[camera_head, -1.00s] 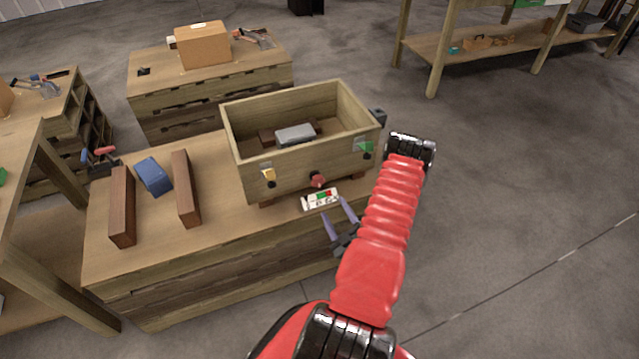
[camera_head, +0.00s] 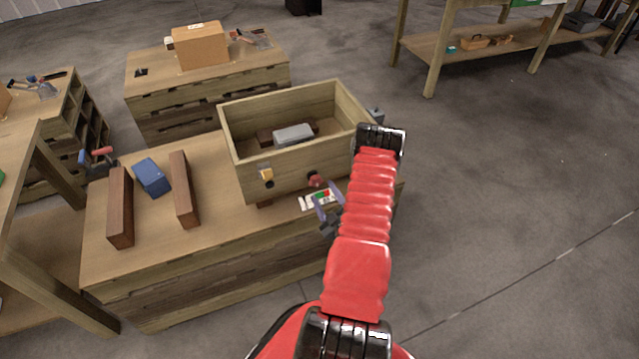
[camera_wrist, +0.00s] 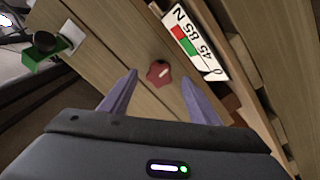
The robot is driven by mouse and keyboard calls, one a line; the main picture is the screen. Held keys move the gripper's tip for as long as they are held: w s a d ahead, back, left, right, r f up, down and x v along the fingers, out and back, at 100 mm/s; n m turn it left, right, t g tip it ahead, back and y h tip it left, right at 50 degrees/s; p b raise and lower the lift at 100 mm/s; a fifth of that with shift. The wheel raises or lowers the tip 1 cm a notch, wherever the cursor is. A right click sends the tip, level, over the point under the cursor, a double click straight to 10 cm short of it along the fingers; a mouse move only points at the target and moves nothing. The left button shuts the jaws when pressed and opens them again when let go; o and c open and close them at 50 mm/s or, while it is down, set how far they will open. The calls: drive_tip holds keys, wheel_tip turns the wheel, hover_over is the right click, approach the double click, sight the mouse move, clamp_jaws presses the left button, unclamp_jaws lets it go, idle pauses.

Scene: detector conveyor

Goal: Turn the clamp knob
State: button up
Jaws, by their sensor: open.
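A red knob (camera_head: 316,180) with a pale mark sits on the front wall of the open wooden box (camera_head: 290,165). In the wrist view the knob (camera_wrist: 160,75) appears between my fingertips, on the plank face. My gripper (camera_head: 328,195) is open and empty in front of the box, its purple fingers pointing toward the wall. Both fingers (camera_wrist: 159,80) show in the wrist view, one on each side of the knob, with no visible contact. My red arm hides the right part of the box front in the head view.
A label with a red-green patch (camera_wrist: 197,42) lies beside the knob. A green fitting with a black knob (camera_wrist: 45,43) is at upper left in the wrist view. A yellow fitting (camera_head: 267,175), blue block (camera_head: 152,177) and two brown bars (camera_head: 120,207) are left of the knob.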

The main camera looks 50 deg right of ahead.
sight(319, 184)
drive_tip(key=x, duration=0.6)
drive_tip(key=shift+c, duration=0.5)
drive_tip(key=c, duration=0.9)
drive_tip(key=shift+d, duration=0.2)
drive_tip(key=shift+c, duration=0.3)
drive_tip(key=shift+a, duration=0.2)
